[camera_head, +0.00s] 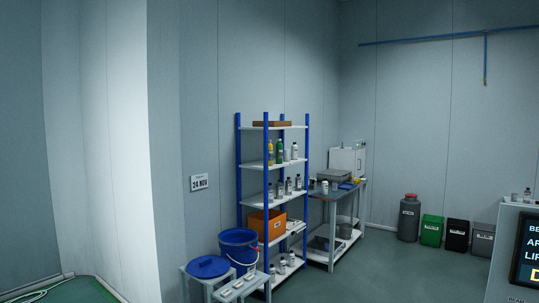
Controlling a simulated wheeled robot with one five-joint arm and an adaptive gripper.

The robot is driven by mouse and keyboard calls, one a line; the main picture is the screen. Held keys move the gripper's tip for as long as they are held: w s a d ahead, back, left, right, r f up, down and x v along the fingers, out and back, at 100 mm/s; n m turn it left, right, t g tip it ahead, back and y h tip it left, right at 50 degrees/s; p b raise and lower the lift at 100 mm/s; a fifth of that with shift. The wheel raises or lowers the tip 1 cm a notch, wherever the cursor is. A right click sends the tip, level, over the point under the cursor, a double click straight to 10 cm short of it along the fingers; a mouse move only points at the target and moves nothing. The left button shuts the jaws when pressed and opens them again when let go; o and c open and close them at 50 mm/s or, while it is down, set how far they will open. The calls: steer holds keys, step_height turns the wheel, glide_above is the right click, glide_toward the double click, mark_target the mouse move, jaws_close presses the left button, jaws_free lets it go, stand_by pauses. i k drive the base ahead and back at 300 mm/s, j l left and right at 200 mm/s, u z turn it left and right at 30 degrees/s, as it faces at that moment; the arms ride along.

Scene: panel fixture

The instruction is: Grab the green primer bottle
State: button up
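A green bottle (280,151) stands upright on the second shelf from the top of a blue-posted shelf rack (266,190), near the middle of the head view. A yellow bottle (271,152) stands just left of it and a whitish bottle (294,151) to its right. The green bottle is small and far off, and I cannot read its label. My gripper is not in view.
A blue bucket (239,247) and low stools with a blue lid (208,267) stand in front of the rack's left side. A workbench (335,194) is right of it. Bins line the back wall. A white cabinet (503,245) stands at right. The middle floor is clear.

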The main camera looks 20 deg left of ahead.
mark_target(278, 146)
steer(key=i+j+u, duration=0.3)
steer(key=i, duration=0.45)
steer(key=i+u, duration=0.25)
steer(key=i, duration=1.55)
steer(key=i+l, duration=0.1)
steer(key=i, duration=0.9)
steer(key=i+u, duration=0.45)
steer(key=i+l+u, duration=0.3)
steer(key=i+u, duration=0.15)
steer(key=i+l+u, duration=0.45)
steer(key=i, duration=0.05)
